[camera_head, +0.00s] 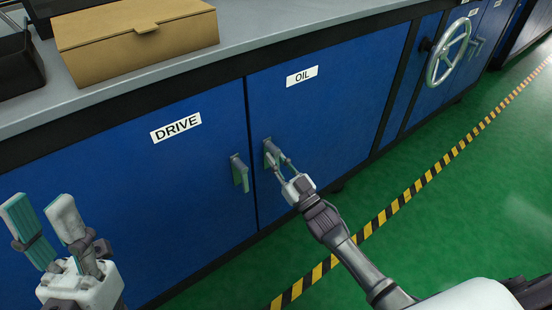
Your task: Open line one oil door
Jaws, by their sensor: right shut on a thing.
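The oil door (318,116) is a blue cabinet door with a white "OIL" label (302,76). It looks closed, level with its neighbour. Its handle (268,149) is at the door's left edge. My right gripper (276,161) is shut on this handle, and its fingers partly hide it. My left gripper (42,218) is open and empty at the lower left, in front of the drive door and away from any handle.
The blue drive door (150,200) with its own handle (240,173) is just left. A cardboard box (135,50) and a dark bin (15,60) stand on the grey counter (270,38). A handwheel (449,51) is further right. The green floor (450,225) has a yellow-black stripe (392,208).

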